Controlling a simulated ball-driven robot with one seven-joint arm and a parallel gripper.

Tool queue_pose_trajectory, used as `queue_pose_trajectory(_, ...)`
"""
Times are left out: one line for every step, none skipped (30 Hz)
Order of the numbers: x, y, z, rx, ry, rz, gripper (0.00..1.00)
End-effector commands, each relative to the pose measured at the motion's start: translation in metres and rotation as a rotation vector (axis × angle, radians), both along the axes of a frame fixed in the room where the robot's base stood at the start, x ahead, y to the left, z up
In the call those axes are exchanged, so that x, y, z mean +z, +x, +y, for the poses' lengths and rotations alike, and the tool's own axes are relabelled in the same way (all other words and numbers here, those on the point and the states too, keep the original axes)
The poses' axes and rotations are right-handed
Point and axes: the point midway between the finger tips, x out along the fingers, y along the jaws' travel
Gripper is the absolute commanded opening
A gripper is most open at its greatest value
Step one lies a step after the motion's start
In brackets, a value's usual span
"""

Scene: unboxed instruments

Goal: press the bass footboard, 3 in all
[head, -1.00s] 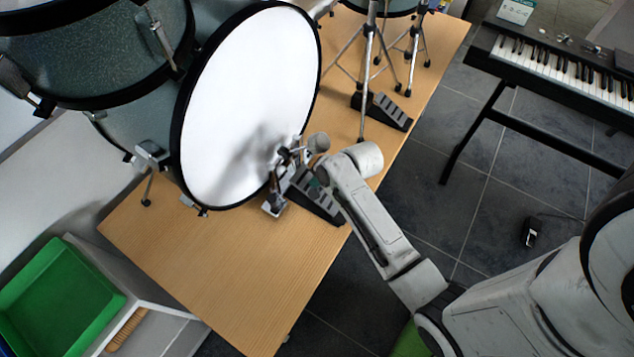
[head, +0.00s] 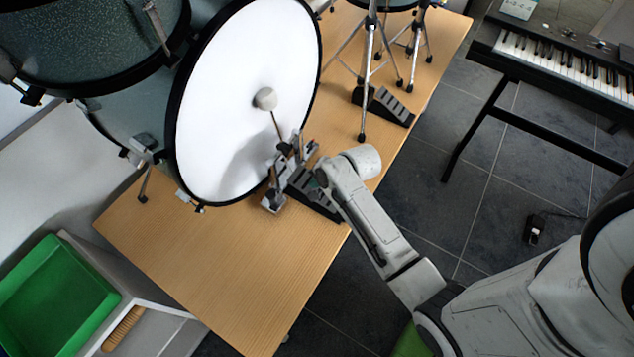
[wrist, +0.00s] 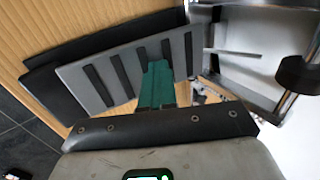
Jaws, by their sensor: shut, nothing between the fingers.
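The bass footboard (head: 318,194), a dark plate with ribs, stands in front of the white bass drum head (head: 225,120). In the wrist view the footboard (wrist: 100,85) is a grey plate with black strips. My gripper's green fingers (wrist: 158,68) are together, with their tips at the footboard's surface and nothing between them. The tips are mostly hidden by my arm in the head view. The beater (head: 265,98) is tipped up against the drum head, and the board looks pressed down.
A second pedal (head: 385,104) stands farther back beside the metal stand legs. A keyboard (head: 570,65) is at the right. A green tray (head: 55,300) sits at the lower left. The near part of the wooden platform (head: 220,270) is clear.

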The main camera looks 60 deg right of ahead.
Motion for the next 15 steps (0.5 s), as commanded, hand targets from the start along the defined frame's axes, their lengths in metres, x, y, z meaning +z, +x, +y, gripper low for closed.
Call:
queue_pose_trajectory(-0.005, -0.006, 0.001, -0.001, 0.005, 0.017, 0.0)
queue_pose_trajectory(-0.005, -0.006, 0.001, -0.001, 0.005, 0.017, 0.0)
queue_pose_trajectory(-0.004, -0.006, 0.001, -0.001, 0.005, 0.018, 0.0)
queue_pose_trajectory(-0.002, -0.006, 0.001, -0.001, 0.005, 0.018, 0.0)
queue_pose_trajectory(0.0, -0.007, 0.001, -0.001, 0.005, 0.018, 0.0)
queue_pose_trajectory(0.003, -0.007, 0.001, -0.001, 0.005, 0.019, 0.0)
queue_pose_trajectory(0.006, -0.007, 0.001, -0.001, 0.005, 0.019, 0.0)
queue_pose_trajectory(0.009, -0.006, 0.001, -0.001, 0.005, 0.018, 0.0)
queue_pose_trajectory(0.014, -0.006, 0.001, -0.001, 0.005, 0.018, 0.0)
queue_pose_trajectory(0.017, -0.006, 0.001, -0.001, 0.005, 0.017, 0.0)
queue_pose_trajectory(0.02, -0.006, 0.001, -0.001, 0.005, 0.017, 0.0)
queue_pose_trajectory(0.024, -0.006, 0.001, -0.001, 0.005, 0.016, 0.0)
queue_pose_trajectory(0.027, -0.005, 0.001, -0.001, 0.005, 0.015, 0.0)
queue_pose_trajectory(0.03, -0.005, 0.001, 0.0, 0.004, 0.014, 0.0)
queue_pose_trajectory(0.032, -0.005, 0.001, 0.0, 0.005, 0.013, 0.0)
